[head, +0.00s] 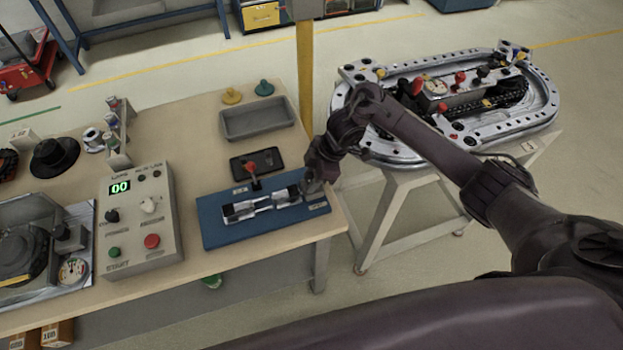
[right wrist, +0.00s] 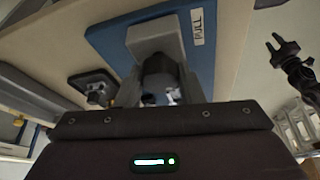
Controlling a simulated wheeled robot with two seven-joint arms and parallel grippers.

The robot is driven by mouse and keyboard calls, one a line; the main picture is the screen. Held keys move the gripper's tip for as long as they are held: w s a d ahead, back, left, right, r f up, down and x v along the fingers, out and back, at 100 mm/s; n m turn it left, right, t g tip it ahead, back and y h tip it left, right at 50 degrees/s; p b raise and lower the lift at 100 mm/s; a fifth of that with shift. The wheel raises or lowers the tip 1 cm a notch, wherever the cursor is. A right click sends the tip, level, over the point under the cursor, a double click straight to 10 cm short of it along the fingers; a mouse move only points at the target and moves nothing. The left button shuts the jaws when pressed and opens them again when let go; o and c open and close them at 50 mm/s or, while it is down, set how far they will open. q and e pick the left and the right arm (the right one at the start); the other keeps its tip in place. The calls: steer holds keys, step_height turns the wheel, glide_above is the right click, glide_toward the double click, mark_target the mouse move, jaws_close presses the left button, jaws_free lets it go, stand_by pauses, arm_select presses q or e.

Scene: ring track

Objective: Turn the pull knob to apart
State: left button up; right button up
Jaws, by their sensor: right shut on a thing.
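The blue board (head: 215,234) lies on the table's right part and bears a silver metal fixture (head: 262,204) with two bright pieces. My right gripper (head: 313,187) is at the board's right end, beside the fixture. In the right wrist view the right gripper (right wrist: 160,95) is shut on the pull knob (right wrist: 158,68), in front of a grey block (right wrist: 155,35) near the PULL label (right wrist: 197,27).
A control box (head: 140,220) with a green display reading 00 stands left of the board. Behind the board are a red-knobbed lever (head: 252,169) and a grey tray (head: 258,120). The ring track (head: 450,100) stands on a separate stand at the right.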

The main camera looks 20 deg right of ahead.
steer(key=shift+w+f+n+g+b, duration=0.1)
steer(key=shift+n+g+b, duration=0.35)
steer(key=shift+n, duration=0.45)
steer(key=shift+n+g+b, duration=0.25)
steer(key=shift+n+b, duration=0.1)
steer(key=shift+n, duration=0.55)
steer(key=n, duration=0.2)
steer(key=n+g, duration=0.1)
steer(key=n, duration=0.1)
steer(key=shift+r+g+h, duration=0.2)
steer(key=shift+g+h, duration=0.1)
steer(key=shift+h, duration=0.1)
steer(key=shift+n+g+h, duration=0.3)
steer(key=shift+n+g, duration=0.1)
steer(key=shift+n, duration=1)
steer(key=shift+f, duration=0.1)
steer(key=o, duration=1)
steer(key=shift+p, duration=0.3)
